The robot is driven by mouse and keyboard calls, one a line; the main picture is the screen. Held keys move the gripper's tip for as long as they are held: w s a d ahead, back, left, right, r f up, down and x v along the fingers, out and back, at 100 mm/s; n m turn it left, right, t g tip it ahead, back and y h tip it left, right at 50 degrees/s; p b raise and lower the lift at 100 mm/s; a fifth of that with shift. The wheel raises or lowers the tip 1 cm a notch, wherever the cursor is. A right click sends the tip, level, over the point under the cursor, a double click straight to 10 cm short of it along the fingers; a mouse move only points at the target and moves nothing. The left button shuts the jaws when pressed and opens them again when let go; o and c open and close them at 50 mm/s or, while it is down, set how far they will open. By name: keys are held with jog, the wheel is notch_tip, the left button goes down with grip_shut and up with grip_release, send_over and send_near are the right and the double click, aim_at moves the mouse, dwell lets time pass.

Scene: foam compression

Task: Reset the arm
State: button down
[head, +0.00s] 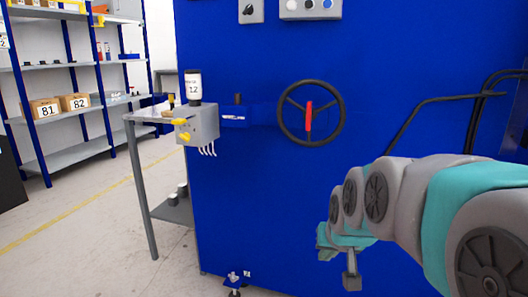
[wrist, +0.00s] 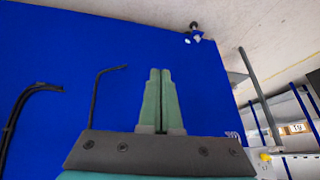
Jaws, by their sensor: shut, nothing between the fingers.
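My gripper (head: 351,280) hangs at the end of my grey and teal arm, low at the right of the head view, in front of the blue machine (head: 250,210). In the wrist view my gripper (wrist: 159,72) shows two green fingers side by side, shut with nothing between them. The blue machine panel (wrist: 60,60) fills the background there. My gripper appears apart from the machine, though the exact gap is hard to judge.
A black handwheel with a red handle (head: 309,115) sits on the machine. Black curved rails (head: 430,100) stand at right. A grey box (head: 200,125) juts from the machine's left edge by a grey table (head: 140,112). Shelving (head: 70,110) stands far left. Open floor (head: 100,235) lies at left.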

jog(key=s+d+f+g, duration=0.1)
jog(key=s+f+g, duration=0.3)
jog(key=s, duration=0.9)
jog(key=s+f+n+g, duration=0.1)
jog(key=s+f+g, duration=0.3)
jog(key=s, duration=1)
notch_tip(320, 180, down, 3)
jog(key=shift+s+d+r+h, duration=0.2)
jog(key=shift+d+h, duration=0.1)
jog(key=shift+d, duration=0.1)
